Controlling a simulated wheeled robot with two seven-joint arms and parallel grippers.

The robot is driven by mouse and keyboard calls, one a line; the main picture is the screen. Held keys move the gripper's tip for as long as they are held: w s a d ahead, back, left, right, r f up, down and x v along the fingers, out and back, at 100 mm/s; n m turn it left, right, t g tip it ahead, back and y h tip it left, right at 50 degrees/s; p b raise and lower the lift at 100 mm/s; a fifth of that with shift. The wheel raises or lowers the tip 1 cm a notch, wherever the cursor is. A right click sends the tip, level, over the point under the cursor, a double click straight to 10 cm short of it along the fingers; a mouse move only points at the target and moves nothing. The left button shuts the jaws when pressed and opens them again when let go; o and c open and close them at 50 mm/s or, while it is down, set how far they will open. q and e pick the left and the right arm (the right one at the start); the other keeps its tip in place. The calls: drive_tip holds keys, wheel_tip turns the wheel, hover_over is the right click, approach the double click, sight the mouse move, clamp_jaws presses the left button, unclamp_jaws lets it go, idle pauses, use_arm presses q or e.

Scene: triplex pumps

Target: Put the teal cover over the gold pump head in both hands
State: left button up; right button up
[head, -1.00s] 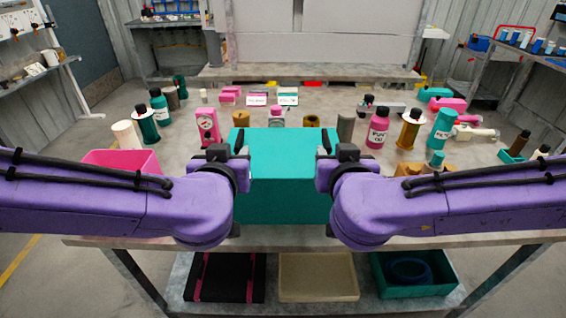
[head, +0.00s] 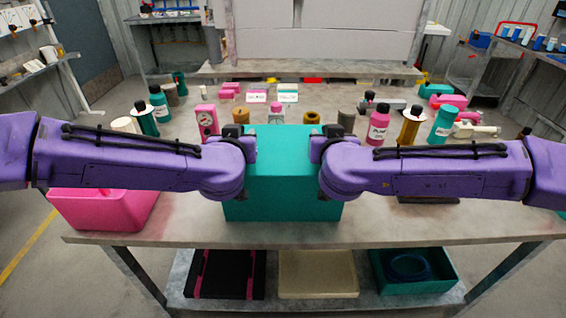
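The teal cover (head: 283,195) is a large box shape in the middle, near the table's front edge. My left gripper (head: 243,143) is at its left side and my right gripper (head: 326,143) at its right side. Both seem to touch it, but my wrists hide most of the fingers, so their opening does not show. I cannot tell whether the cover rests on the table or is held just above it. No gold pump head shows clearly. A flat brown piece (head: 428,200) shows under my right forearm, which hides what is above it.
A pink bin (head: 105,210) stands at the table's left front. Bottles, including a pink one (head: 379,124) and a teal one (head: 443,124), stand behind the arms. Small label cards (head: 288,95) stand at the back. The front strip of the table (head: 200,232) is bare.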

use_arm(q)
clamp_jaws()
use_arm(e)
clamp_jaws()
idle(1.0)
use_arm(q)
drive_tip(key=shift+r, duration=0.1)
use_arm(e)
drive_tip(key=shift+r, duration=0.1)
